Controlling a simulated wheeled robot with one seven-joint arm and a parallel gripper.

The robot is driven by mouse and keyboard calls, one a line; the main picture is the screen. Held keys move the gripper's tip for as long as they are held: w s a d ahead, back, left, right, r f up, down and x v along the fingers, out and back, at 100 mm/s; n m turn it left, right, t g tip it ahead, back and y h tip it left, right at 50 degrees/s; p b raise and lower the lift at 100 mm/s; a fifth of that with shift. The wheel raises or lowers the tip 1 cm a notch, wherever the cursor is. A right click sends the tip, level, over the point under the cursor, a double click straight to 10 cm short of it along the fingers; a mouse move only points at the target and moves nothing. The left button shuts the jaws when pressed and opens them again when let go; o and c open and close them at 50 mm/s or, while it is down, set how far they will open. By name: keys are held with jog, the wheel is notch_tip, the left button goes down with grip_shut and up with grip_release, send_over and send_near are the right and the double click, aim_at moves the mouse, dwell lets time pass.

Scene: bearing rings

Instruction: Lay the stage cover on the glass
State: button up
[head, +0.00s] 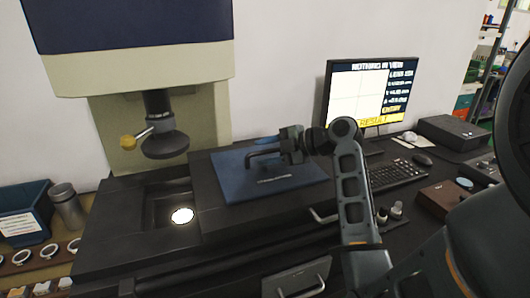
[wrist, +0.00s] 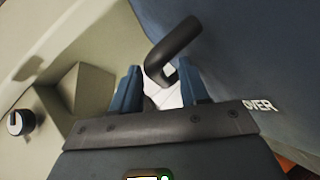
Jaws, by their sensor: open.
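The stage cover (head: 235,185) is a flat dark blue plate lying on the dark stage, to the right of the glass. It has a dark bent handle (head: 262,160) on top, which also shows in the wrist view (wrist: 176,48). The glass (head: 182,215) is a small brightly lit round spot in the stage, uncovered. My gripper (head: 268,148) is low over the cover at the handle. In the wrist view its two blue fingers (wrist: 160,88) are apart, with one end of the handle near the gap between them. I cannot tell whether they touch it.
The measuring head with its lens (head: 165,143) hangs above the glass. A monitor (head: 368,95) reading "NOTHING IN VIEW" and a keyboard (head: 397,173) stand at the right. A blue bin (head: 25,215), a metal cup (head: 67,208) and several rings (head: 22,257) are at the left.

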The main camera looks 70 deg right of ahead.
jog(key=b+v, duration=0.2)
jog(key=v, duration=0.9)
jog(key=shift+s+r, duration=0.1)
jog(key=shift+s, duration=0.1)
